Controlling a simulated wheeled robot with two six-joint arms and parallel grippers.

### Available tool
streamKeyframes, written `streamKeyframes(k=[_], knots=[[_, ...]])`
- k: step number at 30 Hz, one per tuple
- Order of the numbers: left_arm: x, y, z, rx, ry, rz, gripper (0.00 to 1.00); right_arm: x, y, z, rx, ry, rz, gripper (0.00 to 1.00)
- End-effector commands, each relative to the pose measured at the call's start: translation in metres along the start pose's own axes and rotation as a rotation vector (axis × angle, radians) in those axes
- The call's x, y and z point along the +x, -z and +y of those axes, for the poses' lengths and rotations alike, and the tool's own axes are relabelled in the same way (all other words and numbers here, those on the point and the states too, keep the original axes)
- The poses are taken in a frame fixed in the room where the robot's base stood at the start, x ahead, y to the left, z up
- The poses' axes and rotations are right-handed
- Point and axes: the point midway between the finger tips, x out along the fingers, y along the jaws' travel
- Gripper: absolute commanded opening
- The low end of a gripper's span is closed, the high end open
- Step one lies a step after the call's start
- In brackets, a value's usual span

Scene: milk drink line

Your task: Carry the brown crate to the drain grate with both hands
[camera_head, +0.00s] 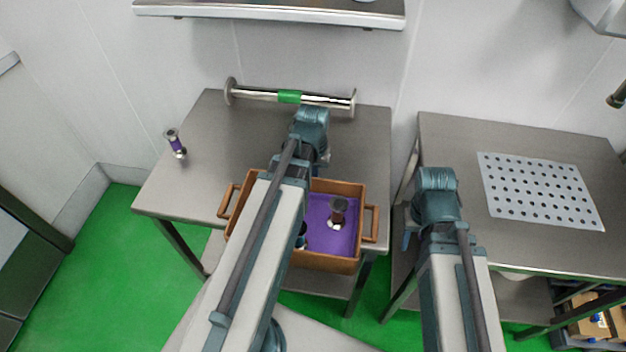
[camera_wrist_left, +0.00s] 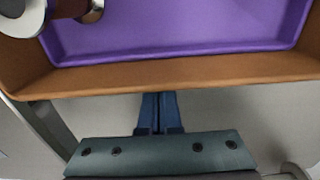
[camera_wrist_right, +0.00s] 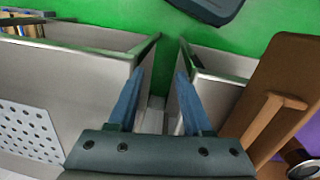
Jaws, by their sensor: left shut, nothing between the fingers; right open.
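The brown crate (camera_head: 335,264) stands on the left steel table, with a purple inside and a handle at each end. My left arm crosses above it and hides its middle. My left gripper (camera_wrist_left: 159,112) is shut and empty, outside the crate's wall (camera_wrist_left: 190,75) in the left wrist view. My right gripper (camera_wrist_right: 158,95) is open and empty; in the head view (camera_head: 407,241) it hangs by the gap between the tables, right of the crate. The crate's handle (camera_wrist_right: 268,120) is right of its fingers, apart from them. The perforated drain grate (camera_head: 540,190) lies on the right table.
A dark-topped item (camera_head: 338,207) stands in the crate, with another partly hidden. A small purple-banded fitting (camera_head: 175,143) and a steel pipe with a green band (camera_head: 289,97) are on the left table (camera_head: 205,140). The right table (camera_head: 450,140) is bare around the grate.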

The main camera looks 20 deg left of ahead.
Motion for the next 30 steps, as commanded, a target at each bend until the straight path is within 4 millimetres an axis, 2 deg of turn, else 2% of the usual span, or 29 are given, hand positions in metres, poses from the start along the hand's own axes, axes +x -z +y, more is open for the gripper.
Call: streamKeyframes(k=[1,15,19,24,28,30], knots=[[-0.009,0.000,0.000,0.000,0.000,0.000,0.00,-0.009,-0.001,0.001,0.000,0.000,0.000,0.50],[-0.076,0.002,0.002,0.002,0.000,-0.002,0.00,-0.076,-0.004,0.007,0.000,0.000,0.000,0.50],[-0.088,0.002,0.002,0.002,0.000,-0.002,0.00,-0.088,-0.005,0.008,-0.001,0.000,0.000,0.50],[-0.091,0.002,0.003,0.002,0.000,-0.002,0.00,-0.091,-0.005,0.009,-0.001,0.000,0.000,0.50],[-0.091,0.001,0.004,0.006,0.001,-0.002,0.00,-0.090,-0.004,0.009,0.010,0.001,0.000,0.28],[-0.092,0.000,0.007,0.015,0.002,-0.003,0.00,-0.091,-0.002,0.011,0.035,0.003,0.000,0.25]])
